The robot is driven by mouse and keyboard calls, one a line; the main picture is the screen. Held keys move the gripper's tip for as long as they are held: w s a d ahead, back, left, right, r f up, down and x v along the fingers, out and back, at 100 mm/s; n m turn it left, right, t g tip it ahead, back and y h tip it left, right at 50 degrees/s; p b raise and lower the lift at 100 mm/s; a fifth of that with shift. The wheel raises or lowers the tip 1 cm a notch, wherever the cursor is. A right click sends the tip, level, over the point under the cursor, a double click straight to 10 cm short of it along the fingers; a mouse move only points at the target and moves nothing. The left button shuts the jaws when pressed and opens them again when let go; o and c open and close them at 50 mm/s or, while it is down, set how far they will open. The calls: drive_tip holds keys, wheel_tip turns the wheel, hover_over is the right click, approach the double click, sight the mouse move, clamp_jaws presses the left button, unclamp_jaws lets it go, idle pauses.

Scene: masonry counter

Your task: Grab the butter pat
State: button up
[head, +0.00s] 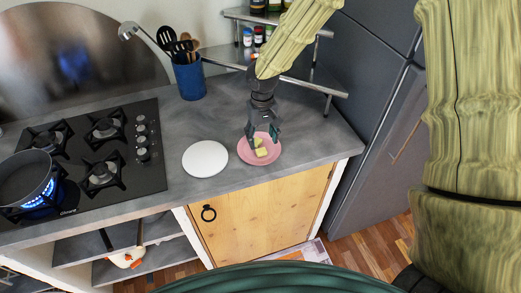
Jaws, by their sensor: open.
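Small yellow butter pieces (261,152) lie on a pink plate (246,156) on the grey counter. I see one piece towards the front and part of another behind it, near my gripper; I cannot tell which is the butter pat. My gripper (262,136) is open and points down over the back of the pink plate, with its fingers close to the yellow pieces. Whether a finger touches them I cannot tell. The fingers hide part of the plate's back edge.
A white plate (205,159) lies just left of the pink plate. A gas hob (95,150) with a pan (25,178) over a lit blue flame is at the left. A blue utensil holder (190,78) and a corner shelf (310,84) stand behind. A dark fridge (370,110) stands at the right.

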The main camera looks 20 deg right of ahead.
sight(262, 153)
drive_tip(key=shift+f+p, duration=1.65)
drive_tip(key=shift+f, duration=1.8)
drive_tip(key=c, duration=0.8)
